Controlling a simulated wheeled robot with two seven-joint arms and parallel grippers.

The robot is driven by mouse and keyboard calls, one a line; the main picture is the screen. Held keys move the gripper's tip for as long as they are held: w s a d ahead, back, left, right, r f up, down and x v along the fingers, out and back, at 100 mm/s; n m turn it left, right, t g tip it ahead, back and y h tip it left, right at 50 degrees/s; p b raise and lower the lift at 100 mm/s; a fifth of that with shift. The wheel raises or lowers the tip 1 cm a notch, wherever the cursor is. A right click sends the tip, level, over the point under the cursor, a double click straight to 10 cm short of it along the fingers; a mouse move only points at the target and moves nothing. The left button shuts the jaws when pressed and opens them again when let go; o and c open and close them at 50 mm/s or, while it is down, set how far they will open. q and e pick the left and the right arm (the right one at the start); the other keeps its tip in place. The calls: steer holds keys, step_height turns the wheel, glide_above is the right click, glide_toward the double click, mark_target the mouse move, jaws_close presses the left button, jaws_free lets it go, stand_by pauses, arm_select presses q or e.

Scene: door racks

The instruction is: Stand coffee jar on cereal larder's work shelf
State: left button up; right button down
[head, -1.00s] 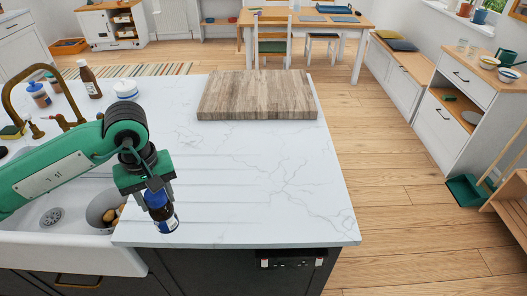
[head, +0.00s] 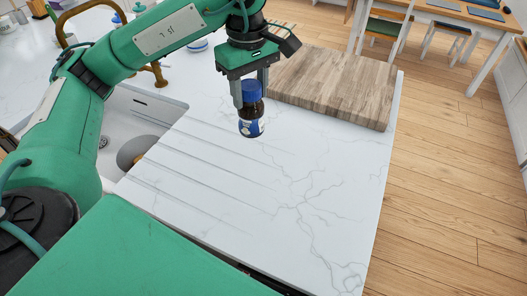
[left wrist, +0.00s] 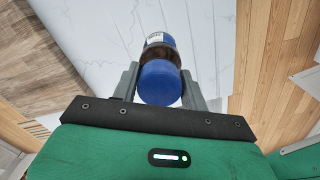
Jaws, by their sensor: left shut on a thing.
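The coffee jar (head: 251,112) is a dark jar with a blue lid and a blue and white label. My left gripper (head: 250,96) is shut on it from above, with a finger on each side near the lid. The jar hangs upright over the white marble worktop; whether its base touches the top I cannot tell. In the left wrist view the jar (left wrist: 160,75) sits between the fingers, lid toward the camera. My right gripper is not in view. The cereal larder cannot be made out in the current views.
A thick wooden board (head: 335,85) lies on the worktop (head: 300,210) just behind and right of the jar. The sink (head: 130,130) with a brass tap (head: 150,70) is at left. Wooden floor (head: 450,170) is open at right, with a table and chairs beyond.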

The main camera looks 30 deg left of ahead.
arm_select(q)
step_height(320, 180, down, 18)
steer(key=p, duration=0.2)
steer(key=shift+f, duration=0.15)
stand_by(0.4)
steer(key=shift+f, duration=0.15)
steer(key=o, duration=1.1)
